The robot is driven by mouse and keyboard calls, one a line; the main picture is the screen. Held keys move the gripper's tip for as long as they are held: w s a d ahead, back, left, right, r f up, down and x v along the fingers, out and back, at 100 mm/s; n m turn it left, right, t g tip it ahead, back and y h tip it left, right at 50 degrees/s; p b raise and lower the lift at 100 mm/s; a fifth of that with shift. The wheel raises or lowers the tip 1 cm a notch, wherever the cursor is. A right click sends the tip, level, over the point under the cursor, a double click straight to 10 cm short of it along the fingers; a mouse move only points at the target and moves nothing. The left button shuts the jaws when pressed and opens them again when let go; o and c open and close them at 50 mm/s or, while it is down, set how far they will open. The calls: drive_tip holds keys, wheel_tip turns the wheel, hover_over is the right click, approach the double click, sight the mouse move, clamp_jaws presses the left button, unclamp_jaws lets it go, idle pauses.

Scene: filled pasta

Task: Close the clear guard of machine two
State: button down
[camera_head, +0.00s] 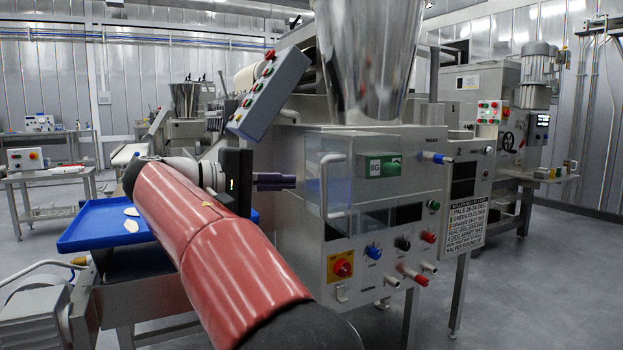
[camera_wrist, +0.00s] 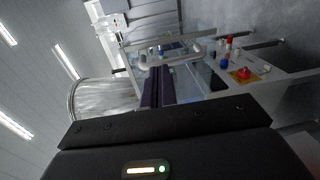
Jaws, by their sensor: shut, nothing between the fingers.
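Machine two (camera_head: 440,215) is a pale metal cabinet under a shiny steel hopper (camera_head: 368,60). Its clear guard (camera_head: 345,210) is a see-through panel at the left of the front, with an upright white bar handle (camera_head: 325,185); I cannot tell exactly how far it stands open. My gripper (camera_head: 290,181) is left of the handle, its dark purple fingers together and empty, pointing right toward the guard. In the wrist view the shut fingers (camera_wrist: 158,86) point at the machine front, and the white handle (camera_wrist: 170,56) shows just beyond their tips. I see no clear contact.
Knobs and a red button on a yellow plate (camera_head: 340,266) sit below the guard. A tilted button box (camera_head: 268,95) stands above my gripper. A blue tray (camera_head: 105,226) with pale pieces lies at the left. Grey floor is open at the right.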

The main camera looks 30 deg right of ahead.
sight(351, 168)
drive_tip(key=shift+m+g+h, duration=0.4)
drive_tip(key=shift+m+h, duration=0.1)
drive_tip(key=shift+m, duration=0.1)
drive_tip(key=d, duration=0.4)
drive_tip(key=d+r+b, duration=0.1)
drive_tip(key=d, duration=0.2)
drive_tip(key=d+b, duration=0.1)
drive_tip(key=d, duration=0.3)
drive_tip(key=shift+w+d+r, duration=0.15)
drive_tip(key=shift+d, duration=0.15)
